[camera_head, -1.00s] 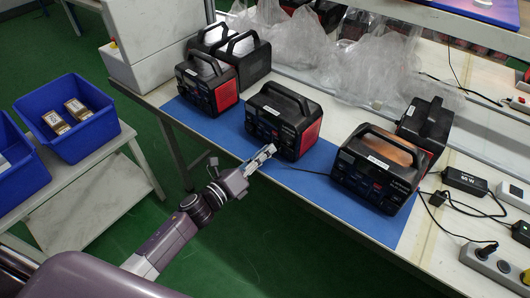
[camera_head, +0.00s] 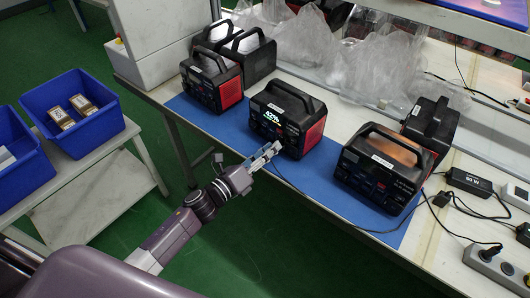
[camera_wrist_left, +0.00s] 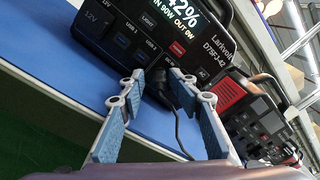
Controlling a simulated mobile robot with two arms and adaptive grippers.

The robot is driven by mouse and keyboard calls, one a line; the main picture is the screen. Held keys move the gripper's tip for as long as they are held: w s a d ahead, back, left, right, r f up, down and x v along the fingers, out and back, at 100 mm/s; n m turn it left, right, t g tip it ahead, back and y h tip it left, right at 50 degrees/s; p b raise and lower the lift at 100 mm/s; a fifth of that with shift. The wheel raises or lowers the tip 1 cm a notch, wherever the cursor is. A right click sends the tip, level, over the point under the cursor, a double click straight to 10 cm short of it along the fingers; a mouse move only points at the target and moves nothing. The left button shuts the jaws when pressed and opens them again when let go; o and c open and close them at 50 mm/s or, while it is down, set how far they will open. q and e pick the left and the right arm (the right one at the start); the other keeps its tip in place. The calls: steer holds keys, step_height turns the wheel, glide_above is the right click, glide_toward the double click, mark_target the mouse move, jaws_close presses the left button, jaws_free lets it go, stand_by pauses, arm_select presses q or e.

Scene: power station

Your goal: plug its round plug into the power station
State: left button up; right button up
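The middle power station (camera_head: 288,118) is black with a red side and stands on the blue mat (camera_head: 215,128). Its screen is lit; the left wrist view shows the station (camera_wrist_left: 135,32) reading 42%, IN 90W, OUT 0W. A dark round plug (camera_wrist_left: 158,84) is at the lower part of its front, apparently seated in it, with a black cable (camera_wrist_left: 177,130) trailing down. My left gripper (camera_head: 272,149) is at that front; in the left wrist view its blue-padded fingers (camera_wrist_left: 157,88) stand apart on either side of the plug. The contact point is partly hidden. My right gripper is not in view.
Other power stations stand left (camera_head: 212,80) and right (camera_head: 380,168) on the mat. A power adapter (camera_head: 468,182) and a socket strip (camera_head: 497,262) lie at right. Blue bins (camera_head: 75,112) sit on a side table. Plastic bags (camera_head: 370,70) lie behind.

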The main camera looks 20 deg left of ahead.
arm_select(q)
steer(key=v, duration=1.2)
steer(key=s+a+f+n+g+y, duration=0.2)
steer(key=s+f+n, duration=0.3)
steer(key=f, duration=0.6)
steer(key=s+a+f+n+g+y, duration=0.25)
steer(key=f+n, duration=0.35)
steer(key=f, duration=0.5)
steer(key=s+a+f+n+g+y, duration=0.25)
steer(key=f+n, duration=0.35)
steer(key=f, duration=0.4)
steer(key=s+d+f+n+g, duration=0.1)
steer(key=s+f+n, duration=0.3)
steer(key=s, duration=0.6)
steer(key=s+d+f+n+g, duration=0.2)
steer(key=s+f+n+g, duration=0.2)
steer(key=s+f, duration=0.4)
steer(key=s+d+f+n+g, duration=0.2)
steer(key=s+f, duration=0.4)
steer(key=s, duration=0.6)
steer(key=shift+s+f+n+g+y, duration=0.3)
steer(key=shift+n+g, duration=0.4)
steer(key=shift+n, duration=0.5)
